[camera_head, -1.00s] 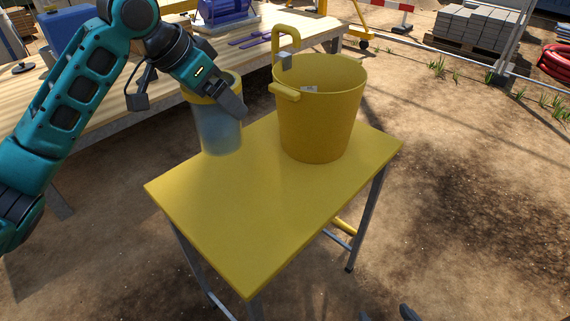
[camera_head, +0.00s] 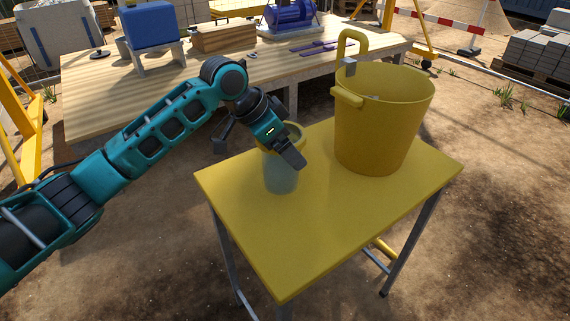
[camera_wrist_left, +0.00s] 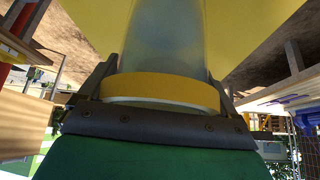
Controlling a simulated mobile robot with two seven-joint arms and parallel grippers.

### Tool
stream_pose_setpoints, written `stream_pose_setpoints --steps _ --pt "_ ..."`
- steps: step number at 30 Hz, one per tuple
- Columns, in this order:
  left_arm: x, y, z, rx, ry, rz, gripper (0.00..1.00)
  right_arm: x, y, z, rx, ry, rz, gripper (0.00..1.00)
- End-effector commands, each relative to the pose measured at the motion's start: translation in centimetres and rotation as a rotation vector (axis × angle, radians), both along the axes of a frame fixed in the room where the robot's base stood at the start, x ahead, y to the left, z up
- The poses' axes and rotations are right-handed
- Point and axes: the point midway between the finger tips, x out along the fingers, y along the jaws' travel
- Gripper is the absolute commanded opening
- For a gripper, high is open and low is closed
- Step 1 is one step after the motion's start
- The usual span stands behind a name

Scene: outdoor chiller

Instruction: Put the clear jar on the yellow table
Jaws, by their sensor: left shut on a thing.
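The clear jar (camera_head: 281,176) has a yellow band or lid at its top and is upright. It is at the left back part of the yellow table (camera_head: 320,225). My left gripper (camera_head: 291,150) is shut on the jar near its yellow top. The left wrist view shows the jar (camera_wrist_left: 162,45) between the two fingers, with the yellow band (camera_wrist_left: 160,90) close to the palm and the yellow tabletop beyond. I cannot tell whether the jar's base touches the table. My right gripper is not in view.
A large yellow bucket (camera_head: 380,125) stands on the table to the right of the jar. Behind is a wooden workbench (camera_head: 100,90) with a blue box (camera_head: 150,24), a wooden block (camera_head: 223,37) and a purple machine (camera_head: 291,16). The front of the yellow table is clear.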

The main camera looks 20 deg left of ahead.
Motion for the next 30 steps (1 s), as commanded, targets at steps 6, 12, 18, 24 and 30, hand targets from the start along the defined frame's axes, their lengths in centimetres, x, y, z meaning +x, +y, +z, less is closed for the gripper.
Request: stream_pose_setpoints --steps 6,12,18,24,30 --pt "0.0 0.0 -2.0 0.0 0.0 0.001 0.41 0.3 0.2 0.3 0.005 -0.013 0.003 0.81" --pt "0.0 0.0 -4.5 -0.001 -0.002 0.001 0.41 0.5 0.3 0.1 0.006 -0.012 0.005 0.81" --pt "0.0 0.0 -4.4 -0.001 -0.003 0.001 0.41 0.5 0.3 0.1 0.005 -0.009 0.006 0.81" --pt "0.0 0.0 -4.7 0.001 -0.001 0.001 0.98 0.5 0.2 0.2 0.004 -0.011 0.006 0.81" --pt "0.0 0.0 -4.7 0.001 -0.001 0.001 1.0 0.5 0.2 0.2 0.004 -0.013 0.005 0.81"
